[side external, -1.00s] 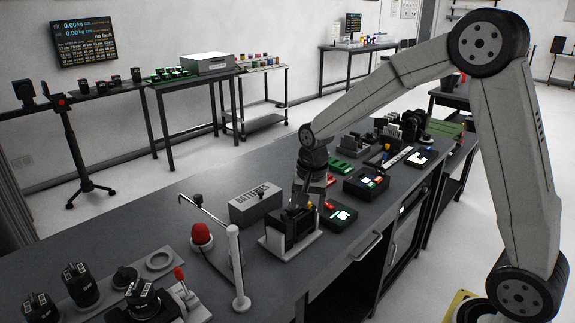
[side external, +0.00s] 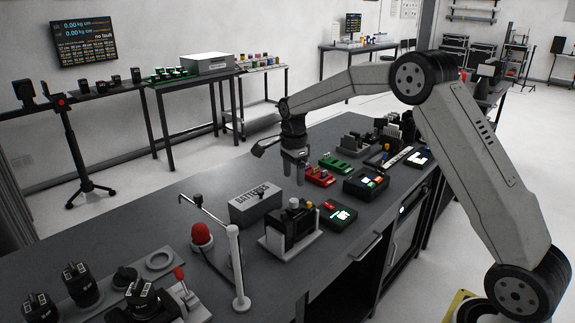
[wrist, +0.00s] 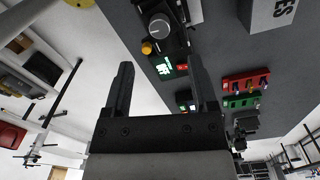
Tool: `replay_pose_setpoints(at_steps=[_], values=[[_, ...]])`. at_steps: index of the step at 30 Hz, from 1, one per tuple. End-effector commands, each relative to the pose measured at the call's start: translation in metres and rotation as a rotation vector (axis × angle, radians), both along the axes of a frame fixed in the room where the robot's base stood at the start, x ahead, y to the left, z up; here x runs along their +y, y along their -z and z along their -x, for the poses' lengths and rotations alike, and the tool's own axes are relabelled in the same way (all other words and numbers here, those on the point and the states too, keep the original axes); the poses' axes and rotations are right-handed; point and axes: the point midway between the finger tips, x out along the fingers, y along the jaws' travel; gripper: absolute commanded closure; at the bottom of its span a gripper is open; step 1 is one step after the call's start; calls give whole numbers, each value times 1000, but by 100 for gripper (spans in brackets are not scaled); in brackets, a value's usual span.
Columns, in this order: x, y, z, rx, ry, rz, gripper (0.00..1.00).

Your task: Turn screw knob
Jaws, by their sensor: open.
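A black device (side external: 289,228) on a light base stands near the front edge of the bench. A small pale knob (side external: 294,203) shows on its top. The wrist view shows a round grey knob (wrist: 160,27) with a pointer mark, beside a small yellow knob (wrist: 147,48). My gripper (side external: 294,180) is above and behind the device in the side view, apart from it. In the wrist view its two fingers (wrist: 160,66) are spread with nothing between them, and the grey knob lies beyond their tips.
A grey box marked BATTERIES (side external: 256,204) stands left of the device. A black box with a green display (side external: 338,216) and red and green terminal blocks (side external: 320,176) lie to the right.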

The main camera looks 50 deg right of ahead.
Motion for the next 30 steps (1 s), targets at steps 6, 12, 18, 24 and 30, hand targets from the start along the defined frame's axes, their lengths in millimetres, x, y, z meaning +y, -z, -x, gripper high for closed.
replay_pose_setpoints(at_steps=[6,12,18,24,30], values=[[0,11,1,2,-2,-1,26],[1,33,1,3,-2,-1,26],[1,58,2,2,-3,-1,26],[1,74,2,0,-3,0,26],[1,78,2,-2,-3,0,26]])
